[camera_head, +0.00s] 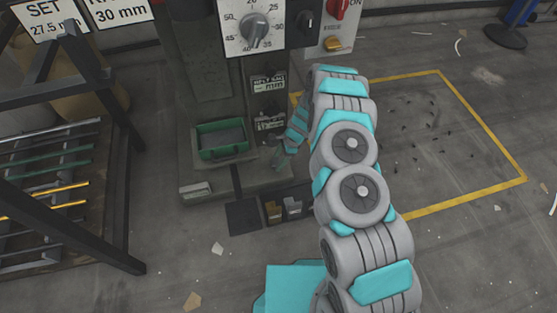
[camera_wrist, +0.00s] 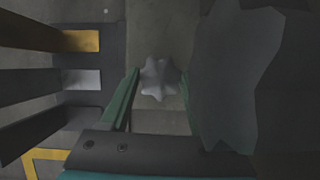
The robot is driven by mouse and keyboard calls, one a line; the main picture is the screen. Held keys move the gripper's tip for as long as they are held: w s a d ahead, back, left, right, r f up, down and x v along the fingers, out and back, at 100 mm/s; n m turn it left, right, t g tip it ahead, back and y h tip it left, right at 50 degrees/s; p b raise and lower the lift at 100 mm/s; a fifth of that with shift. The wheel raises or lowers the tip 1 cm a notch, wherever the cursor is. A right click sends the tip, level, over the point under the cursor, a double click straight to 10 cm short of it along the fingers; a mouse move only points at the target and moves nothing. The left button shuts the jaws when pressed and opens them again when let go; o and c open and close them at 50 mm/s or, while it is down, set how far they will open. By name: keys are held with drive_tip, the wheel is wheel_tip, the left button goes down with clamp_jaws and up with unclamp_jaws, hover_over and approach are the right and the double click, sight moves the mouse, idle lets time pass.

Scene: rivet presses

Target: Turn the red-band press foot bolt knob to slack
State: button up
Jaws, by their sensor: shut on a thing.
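A small grey star-shaped knob (camera_wrist: 158,78) sits between the teal fingers of my gripper (camera_wrist: 160,86) in the wrist view. The fingers are shut on it, one on each side. In the head view my gripper (camera_head: 281,158) reaches down beside the base of the dark press (camera_head: 205,75); the knob is hidden or too small to make out there. No red band shows on this press in either view.
The press carries a dial (camera_head: 254,32), a red knob (camera_head: 340,8) and a green tray (camera_head: 222,141). Pedals (camera_head: 292,206) lie by its base. A rod rack (camera_head: 75,150) stands left. A large dark lobed shape (camera_wrist: 235,80) fills the wrist view's right. Yellow-lined floor (camera_head: 440,140) is open at right.

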drive_tip(key=shift+n, duration=0.5)
drive_tip(key=o, duration=1.4)
drive_tip(key=shift+c, duration=0.2)
drive_tip(key=v, duration=0.7)
drive_tip(key=shift+w+r, duration=0.15)
drive_tip(key=shift+c, duration=0.3)
